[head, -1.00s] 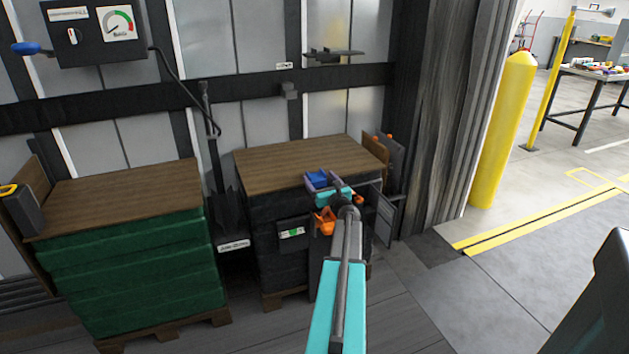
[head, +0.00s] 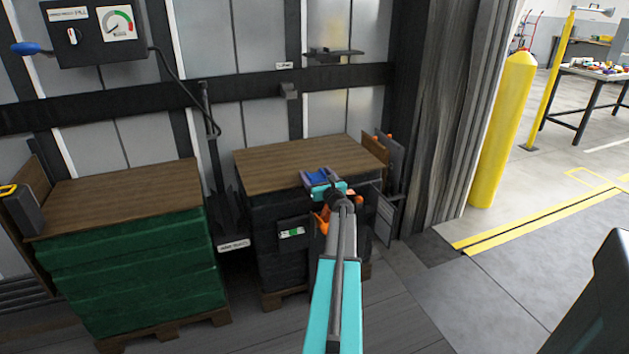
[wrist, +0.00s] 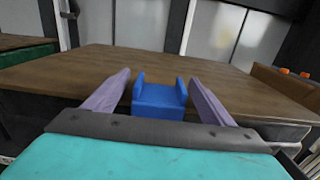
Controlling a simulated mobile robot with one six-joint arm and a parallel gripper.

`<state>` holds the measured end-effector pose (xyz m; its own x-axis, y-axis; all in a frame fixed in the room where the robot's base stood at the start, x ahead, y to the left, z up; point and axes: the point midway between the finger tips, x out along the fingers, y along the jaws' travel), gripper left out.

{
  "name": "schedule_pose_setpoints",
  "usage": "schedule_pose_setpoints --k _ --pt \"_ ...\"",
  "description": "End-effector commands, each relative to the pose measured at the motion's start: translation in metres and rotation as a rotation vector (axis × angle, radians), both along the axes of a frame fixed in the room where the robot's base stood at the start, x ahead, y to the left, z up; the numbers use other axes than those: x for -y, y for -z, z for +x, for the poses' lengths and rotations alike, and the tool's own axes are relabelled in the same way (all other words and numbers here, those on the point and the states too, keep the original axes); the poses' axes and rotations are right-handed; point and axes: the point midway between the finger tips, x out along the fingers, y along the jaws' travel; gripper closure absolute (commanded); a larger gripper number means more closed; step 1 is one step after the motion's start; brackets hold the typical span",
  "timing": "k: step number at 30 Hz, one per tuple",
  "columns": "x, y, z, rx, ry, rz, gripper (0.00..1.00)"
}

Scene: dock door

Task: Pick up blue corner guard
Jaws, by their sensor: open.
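The blue corner guard (wrist: 160,98) sits at the front edge of the wooden top of the dark stack, between my two purple fingers in the wrist view. In the head view the corner guard (head: 318,176) shows at the stack's near edge, partly covered by my gripper. My gripper (wrist: 160,92) is open, with one finger on each side of the guard and a gap visible on both sides. In the head view my gripper (head: 318,179) is at the front edge of the wooden top. The guard's lower part is hidden behind my gripper's body.
The wooden top (head: 285,162) is otherwise bare. A green stack (head: 130,260) stands to the left. A dark panel with orange tips (head: 392,165) stands at the right side of the dark stack. A yellow post (head: 503,130) stands further right, beside open floor.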

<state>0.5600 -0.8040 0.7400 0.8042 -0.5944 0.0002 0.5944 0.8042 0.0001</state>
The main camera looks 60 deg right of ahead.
Motion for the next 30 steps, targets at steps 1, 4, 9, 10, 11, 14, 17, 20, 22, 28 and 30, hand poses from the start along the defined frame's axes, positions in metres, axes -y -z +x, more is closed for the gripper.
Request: schedule_pose_setpoints --k 1,4,9,10,11,14,17,20,22,28,30 --pt "0.0 0.0 0.0 0.0 0.0 0.0 0.23" --pt "0.0 0.0 0.0 0.0 0.0 0.0 0.34" --pt "0.0 0.0 0.0 0.0 0.0 0.0 0.62" --pt "0.0 0.0 0.0 0.0 0.0 0.0 0.67" --pt "0.0 0.0 0.0 0.0 -0.001 0.0 0.68" --pt "0.0 0.0 0.0 0.0 -0.001 0.0 0.68" --pt "0.0 0.0 0.0 0.0 -0.001 0.0 0.68" --pt "0.0 -0.002 0.0 0.0 -0.001 0.0 0.68" --pt "-0.001 -0.005 0.0 0.001 -0.001 -0.001 0.68" --pt "-0.001 -0.022 0.0 0.001 -0.001 -0.002 0.68" --pt "-0.001 -0.032 0.0 0.0 -0.001 -0.002 0.68"
